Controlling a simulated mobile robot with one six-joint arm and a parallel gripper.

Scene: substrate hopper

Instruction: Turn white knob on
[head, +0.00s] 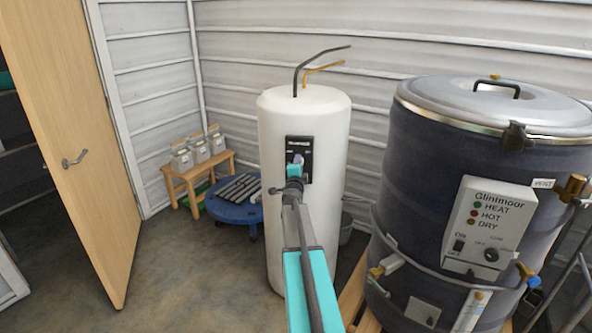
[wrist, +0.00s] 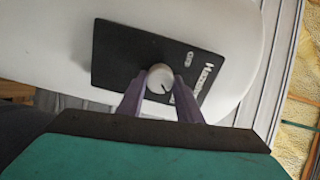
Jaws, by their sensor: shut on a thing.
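The white knob (wrist: 160,79) sits on a black panel (wrist: 127,62) with white lettering, and a dark pointer line shows on its face. The panel is on the front of the tall white cylinder (head: 303,220), and it also shows in the head view (head: 306,147). My gripper (wrist: 160,84) has its two purple fingers on either side of the knob and is shut on it. In the head view my gripper (head: 296,160) reaches the panel and hides the knob.
A large dark drum (head: 420,190) with a control box (head: 487,228) stands close at the right. A blue wheeled dolly (head: 232,212) and a wooden stand (head: 180,180) with white containers are behind at left. A wooden door (head: 85,130) stands open. Floor at the left is clear.

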